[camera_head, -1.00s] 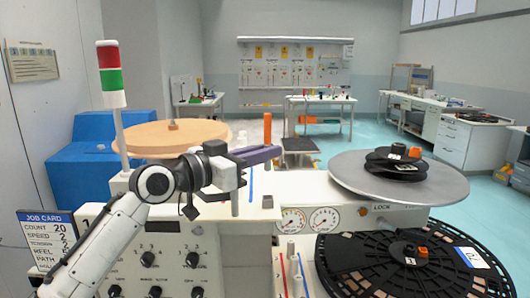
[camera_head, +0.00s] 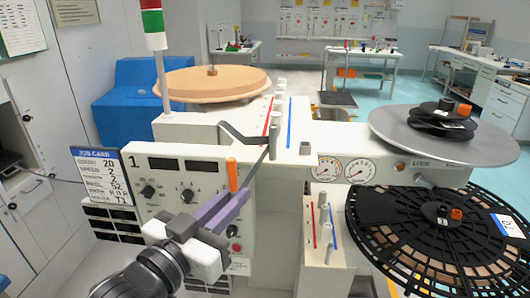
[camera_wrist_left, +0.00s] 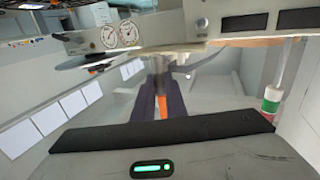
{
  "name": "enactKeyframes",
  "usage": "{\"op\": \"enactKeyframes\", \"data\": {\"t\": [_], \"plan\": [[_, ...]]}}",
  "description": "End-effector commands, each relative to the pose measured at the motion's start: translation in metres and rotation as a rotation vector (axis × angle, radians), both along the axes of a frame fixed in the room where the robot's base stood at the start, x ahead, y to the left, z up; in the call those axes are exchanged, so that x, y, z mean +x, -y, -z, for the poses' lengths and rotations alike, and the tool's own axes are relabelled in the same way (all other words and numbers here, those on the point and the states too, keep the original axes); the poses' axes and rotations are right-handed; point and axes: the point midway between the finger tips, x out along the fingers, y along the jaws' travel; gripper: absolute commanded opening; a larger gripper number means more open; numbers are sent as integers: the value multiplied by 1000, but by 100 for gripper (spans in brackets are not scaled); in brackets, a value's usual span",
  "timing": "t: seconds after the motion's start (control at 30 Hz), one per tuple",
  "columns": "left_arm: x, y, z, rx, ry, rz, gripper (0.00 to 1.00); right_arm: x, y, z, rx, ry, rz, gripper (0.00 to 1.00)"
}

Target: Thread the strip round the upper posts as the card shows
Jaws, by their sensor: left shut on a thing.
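My left gripper (camera_head: 236,196), with purple fingers, is shut on an orange tab (camera_head: 232,174) in front of the upper deck. The tab also shows between the fingers in the left wrist view (camera_wrist_left: 163,106). A dark grey strip (camera_head: 243,136) bends round the nearest upper post (camera_head: 273,143) and runs down towards the gripper; its exact side of each post is hard to tell. Several upper posts (camera_head: 276,117) stand in a row between a red line and a blue line (camera_head: 290,122). The job card (camera_head: 103,178) stands at the left; its path line is too small to read surely. My right gripper is out of view.
A control panel (camera_head: 170,175) numbered 1 lies behind the gripper. A tan disc (camera_head: 212,83) is at the back. A grey turntable (camera_head: 480,148) with black reels is at the right, above a large black reel (camera_head: 400,270). Lower posts (camera_head: 323,215) stand front centre.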

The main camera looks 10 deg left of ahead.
Motion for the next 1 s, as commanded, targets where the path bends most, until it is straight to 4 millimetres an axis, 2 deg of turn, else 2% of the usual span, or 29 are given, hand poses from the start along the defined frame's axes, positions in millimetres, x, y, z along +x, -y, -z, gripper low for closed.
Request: {"op": "enactKeyframes", "data": {"t": [0.03,0.1,0.3,0.7,0.77,1.0], "plan": [[-14,-9,13,-6,-10,-34,0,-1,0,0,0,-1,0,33],[-31,-22,27,-6,-12,-85,0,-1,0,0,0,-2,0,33],[-73,-55,62,-4,-11,-215,0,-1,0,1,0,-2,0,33],[-139,-104,116,2,-10,-407,0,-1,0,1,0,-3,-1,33],[-134,-102,111,0,0,-396,0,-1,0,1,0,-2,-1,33],[-134,-101,111,-1,-1,-395,0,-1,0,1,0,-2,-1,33]]}}
